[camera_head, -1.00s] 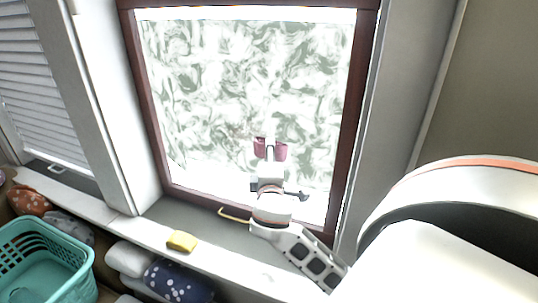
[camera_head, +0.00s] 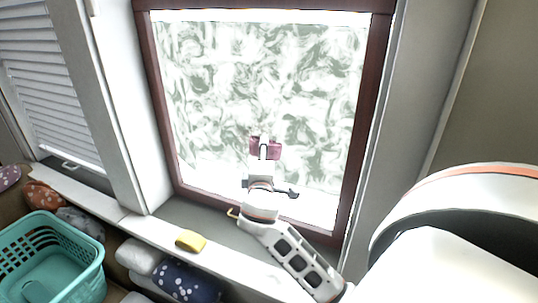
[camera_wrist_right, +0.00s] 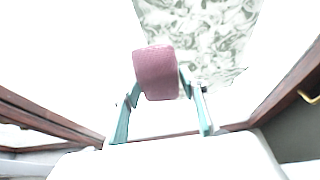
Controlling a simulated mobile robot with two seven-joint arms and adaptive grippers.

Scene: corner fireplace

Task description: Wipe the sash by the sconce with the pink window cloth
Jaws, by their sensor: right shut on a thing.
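The sash (camera_head: 152,100) is a dark red-brown frame around a bright pane (camera_head: 250,70). Grey-green and white swirls cover most of the pane, with a plain white band along its bottom. My right gripper (camera_head: 264,150) is shut on the pink window cloth (camera_head: 272,152) in front of the pane's lower middle. In the right wrist view the cloth (camera_wrist_right: 156,72) sits between the teal fingers of the gripper (camera_wrist_right: 160,100), with the swirls behind it. I cannot tell whether the cloth touches the glass. The sconce and my left gripper are not in view.
A yellow sponge (camera_head: 191,241) lies on the white sill (camera_head: 150,229). A brass handle (camera_head: 233,213) is at the sash bottom. Below left are a teal basket (camera_head: 92,268) and several cushions (camera_head: 180,280). A blind (camera_head: 50,90) covers the left window.

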